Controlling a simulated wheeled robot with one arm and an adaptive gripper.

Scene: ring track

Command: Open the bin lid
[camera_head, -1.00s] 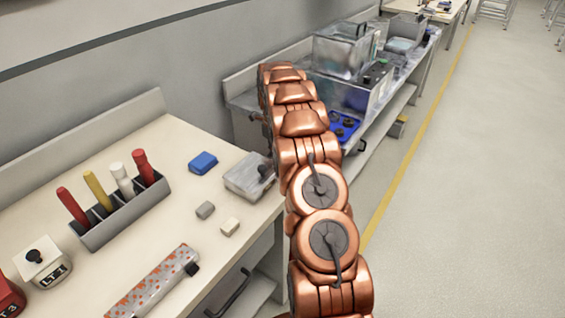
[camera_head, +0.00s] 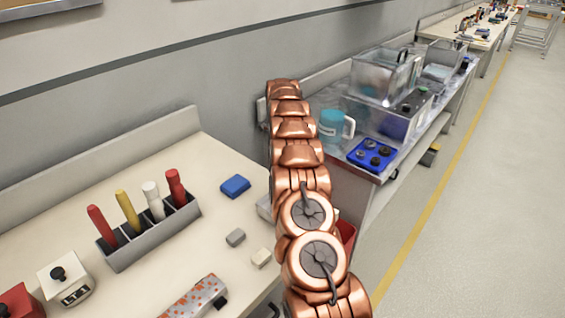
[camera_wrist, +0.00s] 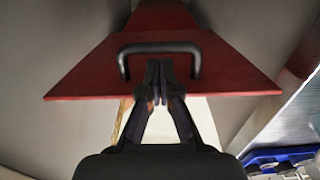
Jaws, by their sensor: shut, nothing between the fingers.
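In the wrist view a red lid-like panel (camera_wrist: 215,75) with a black bar handle (camera_wrist: 160,47) fills the upper middle. My gripper (camera_wrist: 160,72) is shut and empty, its fingertips just below the handle's bar and between its two ends. I cannot tell whether the fingertips touch the handle or panel. A pale area shows below the panel's near edge, around the fingers. In the head view a small piece of a red object (camera_head: 347,232), perhaps the bin, shows right of my arm. My arm hides the rest of it, and my gripper is hidden there.
A metal counter behind holds a teal mug (camera_head: 331,125) and a blue tray (camera_head: 372,154). The floor at right is clear.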

